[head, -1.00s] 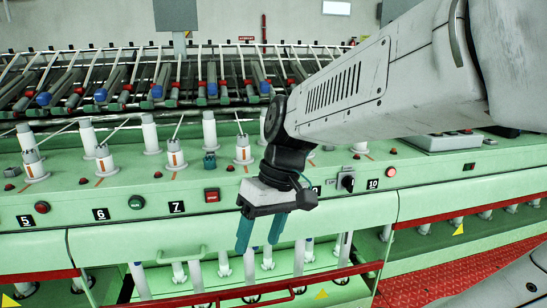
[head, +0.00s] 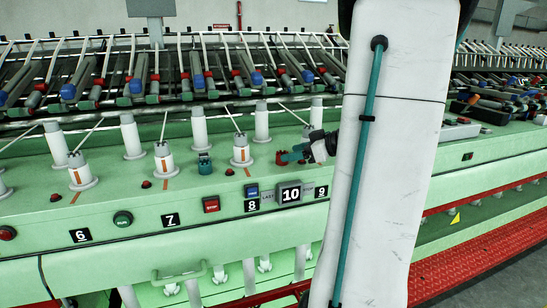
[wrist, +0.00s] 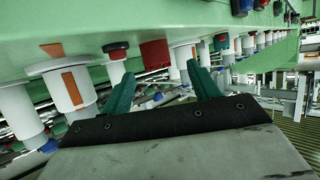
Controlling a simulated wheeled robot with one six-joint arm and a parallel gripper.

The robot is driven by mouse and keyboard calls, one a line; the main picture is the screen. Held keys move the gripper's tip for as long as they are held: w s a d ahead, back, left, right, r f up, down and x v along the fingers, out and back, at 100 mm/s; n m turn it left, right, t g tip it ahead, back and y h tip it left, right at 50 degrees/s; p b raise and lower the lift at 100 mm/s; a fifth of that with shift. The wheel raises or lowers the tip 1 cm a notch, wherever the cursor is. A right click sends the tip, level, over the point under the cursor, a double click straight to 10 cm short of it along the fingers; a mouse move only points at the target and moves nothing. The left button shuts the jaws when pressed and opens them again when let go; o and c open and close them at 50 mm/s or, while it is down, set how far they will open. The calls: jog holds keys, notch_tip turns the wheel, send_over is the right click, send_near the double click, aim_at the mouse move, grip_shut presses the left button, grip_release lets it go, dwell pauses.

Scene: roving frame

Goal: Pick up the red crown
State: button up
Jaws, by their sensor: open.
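The red crown (head: 280,160) stands on the green machine top, right of a white spindle with an orange stripe, and is partly hidden by my gripper. My gripper (head: 291,155) is at the crown's right side, with its teal fingers pointing left toward it. In the wrist view my gripper (wrist: 160,73) is open, its two teal fingers apart with nothing held between them. The red crown (wrist: 155,53) shows there just beyond the gap between the fingers, seen upside down. Whether the fingers touch it I cannot tell.
A teal crown (head: 205,164) stands left of the striped spindle (head: 241,151). Several white spindles line the machine top. A red button (head: 211,204) and number plates are on the front edge. My arm hides part of the machine at right.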

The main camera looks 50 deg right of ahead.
aim_at(277, 154)
jog(key=x, duration=0.6)
jog(key=shift+w+d+f, duration=0.1)
jog(key=shift+w, duration=0.3)
jog(key=c, duration=1.1)
